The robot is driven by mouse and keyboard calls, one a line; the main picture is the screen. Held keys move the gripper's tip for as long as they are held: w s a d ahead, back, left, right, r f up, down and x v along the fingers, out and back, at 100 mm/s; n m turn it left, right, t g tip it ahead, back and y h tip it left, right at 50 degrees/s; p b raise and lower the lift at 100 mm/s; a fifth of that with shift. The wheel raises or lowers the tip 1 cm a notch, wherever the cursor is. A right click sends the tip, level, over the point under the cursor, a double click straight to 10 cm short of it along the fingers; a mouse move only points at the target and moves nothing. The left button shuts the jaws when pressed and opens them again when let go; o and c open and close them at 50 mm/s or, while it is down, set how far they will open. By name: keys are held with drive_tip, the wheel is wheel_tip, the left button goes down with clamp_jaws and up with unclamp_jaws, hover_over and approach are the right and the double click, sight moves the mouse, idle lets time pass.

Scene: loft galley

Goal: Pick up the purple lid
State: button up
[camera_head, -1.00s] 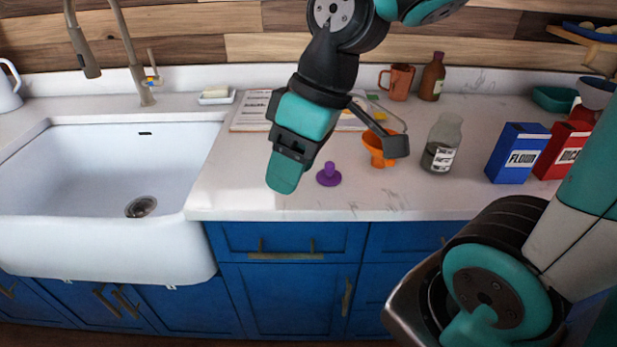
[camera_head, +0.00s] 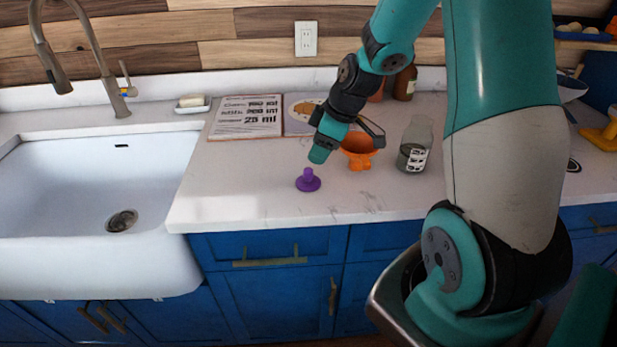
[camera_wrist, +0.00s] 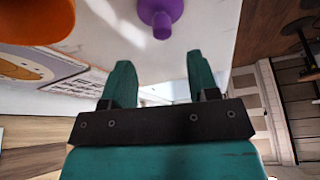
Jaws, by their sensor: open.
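The purple lid (camera_head: 308,181) lies on the white counter, with its knob pointing up, near the front edge. It also shows in the wrist view (camera_wrist: 160,14) at the top, beyond and between my fingertips. My gripper (camera_head: 318,154) is just above and behind the lid in the head view, apart from it. In the wrist view my gripper (camera_wrist: 160,75) has its two teal fingers spread, with nothing between them.
A glass bottle (camera_head: 414,148) is further right. A recipe sheet (camera_head: 246,118) lies behind, and the sink (camera_head: 95,190) is at left. The counter left of the lid is clear.

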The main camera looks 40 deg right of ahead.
sight(309, 169)
drive_tip(key=p+x, duration=0.1)
drive_tip(key=x, duration=0.6)
drive_tip(key=shift+a+f+p, duration=0.15)
drive_tip(key=shift+f+p, duration=0.15)
drive_tip(key=shift+p, duration=0.1)
drive_tip(key=c, duration=1)
